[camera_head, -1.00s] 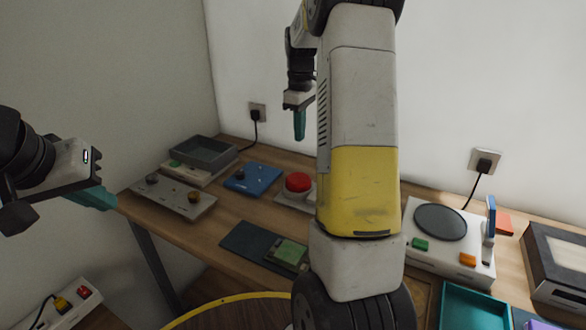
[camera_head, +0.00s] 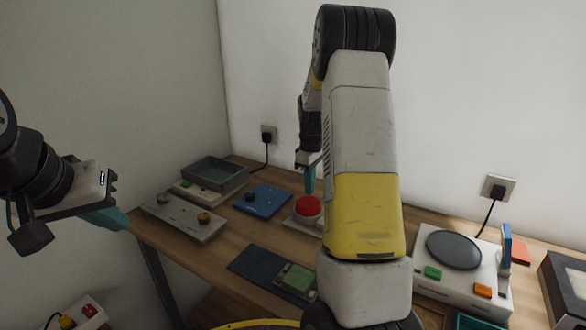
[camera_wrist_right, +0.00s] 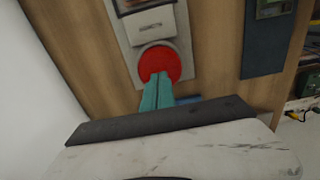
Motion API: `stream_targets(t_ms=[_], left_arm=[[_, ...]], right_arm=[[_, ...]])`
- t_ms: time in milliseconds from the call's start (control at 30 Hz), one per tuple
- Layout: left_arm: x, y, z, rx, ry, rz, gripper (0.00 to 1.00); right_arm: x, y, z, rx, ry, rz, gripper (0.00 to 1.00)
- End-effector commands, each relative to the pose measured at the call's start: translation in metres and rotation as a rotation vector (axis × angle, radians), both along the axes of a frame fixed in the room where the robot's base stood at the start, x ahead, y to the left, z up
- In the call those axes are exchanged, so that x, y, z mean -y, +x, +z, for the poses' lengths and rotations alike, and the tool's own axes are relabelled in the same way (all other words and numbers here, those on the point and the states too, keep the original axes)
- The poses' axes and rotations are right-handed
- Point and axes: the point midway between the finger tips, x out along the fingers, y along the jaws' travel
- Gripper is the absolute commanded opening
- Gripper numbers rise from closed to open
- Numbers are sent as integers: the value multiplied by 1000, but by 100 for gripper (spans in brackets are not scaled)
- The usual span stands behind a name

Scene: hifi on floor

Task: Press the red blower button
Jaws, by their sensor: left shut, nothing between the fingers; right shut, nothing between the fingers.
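A large round red button (camera_head: 309,205) sits on a pale base on the wooden bench, partly behind my right arm. It also shows in the right wrist view (camera_wrist_right: 160,60). My right gripper (camera_head: 309,188) points down just above the button, its teal fingers shut and empty. In the right wrist view its fingertips (camera_wrist_right: 158,76) overlap the button's near edge; I cannot tell whether they touch it. My left gripper (camera_head: 122,222) is shut and empty at the left, beyond the bench's left end and far from the button.
A blue panel (camera_head: 263,198), a grey panel with knobs (camera_head: 188,222) and a grey tray (camera_head: 214,175) stand left of the button. A dark mat (camera_head: 252,265) with a green device (camera_head: 298,282) lies in front. A hotplate (camera_head: 453,250) stands right. The wall is behind.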

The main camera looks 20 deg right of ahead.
Motion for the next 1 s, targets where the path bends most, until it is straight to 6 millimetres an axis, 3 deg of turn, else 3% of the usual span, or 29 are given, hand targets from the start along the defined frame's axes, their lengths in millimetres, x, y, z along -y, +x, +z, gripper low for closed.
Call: stream_targets(t_ms=[233,667,867,1000], left_arm=[[0,0,0,0,0,0,0],[0,0,0,0,0,0,0],[0,0,0,0,0,0,0],[0,0,0,0,0,0,0]], right_arm=[[0,0,-28,0,0,1,0],[0,0,-32,0,0,0,0],[0,0,-51,-2,1,0,0],[0,0,-53,-1,0,0,0]])
